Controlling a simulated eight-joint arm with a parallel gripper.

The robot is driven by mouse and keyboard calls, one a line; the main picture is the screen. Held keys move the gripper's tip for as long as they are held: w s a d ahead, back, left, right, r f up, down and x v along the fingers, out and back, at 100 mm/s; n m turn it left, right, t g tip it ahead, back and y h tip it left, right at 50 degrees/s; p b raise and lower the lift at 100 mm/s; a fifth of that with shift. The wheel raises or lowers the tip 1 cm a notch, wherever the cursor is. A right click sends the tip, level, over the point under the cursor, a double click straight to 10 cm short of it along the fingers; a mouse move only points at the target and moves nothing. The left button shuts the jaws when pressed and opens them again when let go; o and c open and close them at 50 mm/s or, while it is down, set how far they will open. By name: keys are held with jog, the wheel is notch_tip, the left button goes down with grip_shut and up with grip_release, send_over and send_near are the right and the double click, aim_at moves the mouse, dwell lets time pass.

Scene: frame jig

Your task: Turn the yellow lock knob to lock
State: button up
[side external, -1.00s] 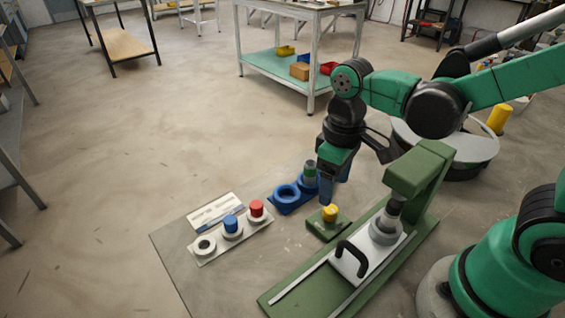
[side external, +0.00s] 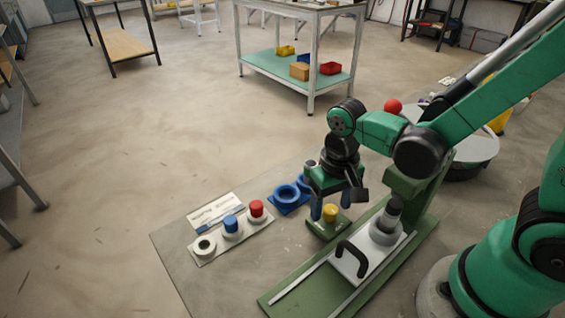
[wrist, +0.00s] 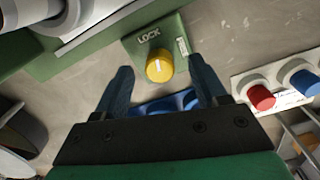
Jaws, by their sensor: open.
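The yellow lock knob (side external: 330,212) sits on a green block (side external: 322,231) between the blue holder and the green frame jig. In the wrist view the knob (wrist: 159,66) shows a pale line on its top, and the word LOCK is printed on the block (wrist: 181,40) beside it. My gripper (side external: 324,213) points down close to the knob, its fingers at about knob level in the side view. In the wrist view my gripper (wrist: 163,72) is open, with a finger to either side of the knob and clear gaps. I cannot tell the exact height.
The green jig (side external: 403,250) with a grey sliding plate and black handle (side external: 352,257) stands to the right. A white panel (side external: 226,244) with red and blue caps lies left.

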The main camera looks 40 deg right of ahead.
jog(key=shift+f, duration=0.45)
grip_shut()
jog(key=shift+n, duration=1.5)
grip_release()
jog(key=shift+r, duration=0.15)
